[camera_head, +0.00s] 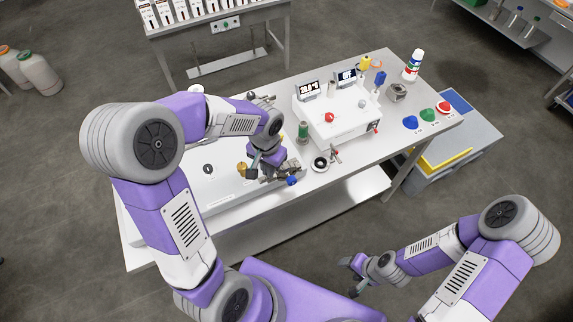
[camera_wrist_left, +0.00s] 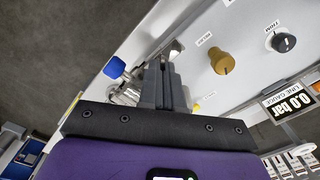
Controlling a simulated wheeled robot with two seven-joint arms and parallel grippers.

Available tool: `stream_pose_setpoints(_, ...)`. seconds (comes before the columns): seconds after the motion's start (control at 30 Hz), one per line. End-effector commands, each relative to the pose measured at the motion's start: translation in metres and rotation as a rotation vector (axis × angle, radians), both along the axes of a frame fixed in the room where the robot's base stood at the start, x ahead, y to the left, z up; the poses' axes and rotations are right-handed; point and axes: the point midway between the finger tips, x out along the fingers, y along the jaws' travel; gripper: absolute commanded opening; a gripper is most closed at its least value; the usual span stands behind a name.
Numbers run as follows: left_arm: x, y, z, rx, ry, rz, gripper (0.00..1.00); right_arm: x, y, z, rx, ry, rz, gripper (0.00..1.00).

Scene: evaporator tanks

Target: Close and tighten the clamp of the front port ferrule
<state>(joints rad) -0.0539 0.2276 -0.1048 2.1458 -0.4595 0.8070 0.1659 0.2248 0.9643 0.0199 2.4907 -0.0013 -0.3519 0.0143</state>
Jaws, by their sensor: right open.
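The front port clamp (camera_wrist_left: 124,88) is a metal fitting with a blue knob (camera_wrist_left: 113,67) at the front edge of the panel in the left wrist view. In the head view the blue knob (camera_head: 292,181) shows just right of my left gripper (camera_head: 262,172). In the left wrist view the fingers of my left gripper (camera_wrist_left: 163,72) lie close together beside the clamp and hide part of it. I cannot tell whether they touch it or grip any part. The ferrule is mostly hidden. My right gripper (camera_head: 353,275) is open and empty, low in front of the table.
A brass-coloured knob (camera_wrist_left: 222,62) and a black knob (camera_wrist_left: 284,42) stand on the panel near my left gripper. A white instrument box (camera_head: 338,115) with displays stands to the right. A black round part (camera_head: 320,163) lies before it.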

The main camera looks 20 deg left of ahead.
Motion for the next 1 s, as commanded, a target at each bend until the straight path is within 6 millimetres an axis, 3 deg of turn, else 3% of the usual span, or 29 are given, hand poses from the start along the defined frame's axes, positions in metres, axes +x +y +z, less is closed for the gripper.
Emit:
stream_pose_setpoints(0.2,0.000,0.000,0.000,0.000,0.000,-0.010,0.00,0.000,0.000,0.001,0.000,0.000,0.000,0.60)
stream_pose_setpoints(0.43,0.000,0.000,0.001,0.000,0.000,-0.182,0.00,0.000,0.000,0.006,0.000,0.000,0.000,0.60)
stream_pose_setpoints(0.73,0.000,0.000,0.000,0.000,-0.001,-0.205,0.00,0.000,0.000,0.006,0.000,0.000,0.000,0.60)
stream_pose_setpoints(1.0,0.000,0.000,0.000,-0.001,0.000,-0.388,0.00,0.000,0.000,0.012,0.000,0.000,0.000,0.60)
